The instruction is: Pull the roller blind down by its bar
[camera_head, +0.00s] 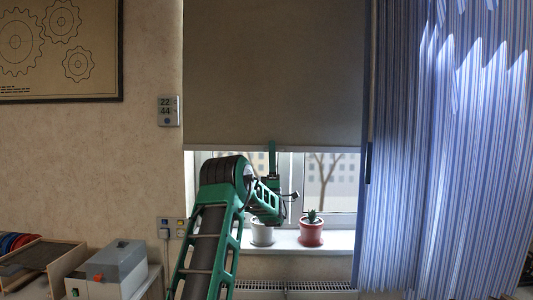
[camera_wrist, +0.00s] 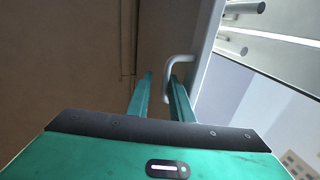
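The grey-beige roller blind (camera_head: 275,75) covers most of the window in the head view. Its pale bottom bar (camera_head: 225,148) hangs level above an uncovered strip of glass. My gripper (camera_head: 271,146) is raised in front of the bar near its middle. In the wrist view my gripper (camera_wrist: 161,76) has its two green fingers apart. A white curved handle (camera_wrist: 181,58) stands out by the pale bar strip (camera_wrist: 208,40). The handle's near end shows between the fingertips, closer to the right finger, which hides part of it. I cannot tell whether they touch.
A striped curtain (camera_head: 445,160) hangs to the right. A red pot (camera_head: 311,235) and a white pot (camera_head: 262,233) stand on the windowsill (camera_head: 340,241), with a radiator (camera_head: 295,290) below. A grey box (camera_head: 112,268) and a wooden tray stand at lower left.

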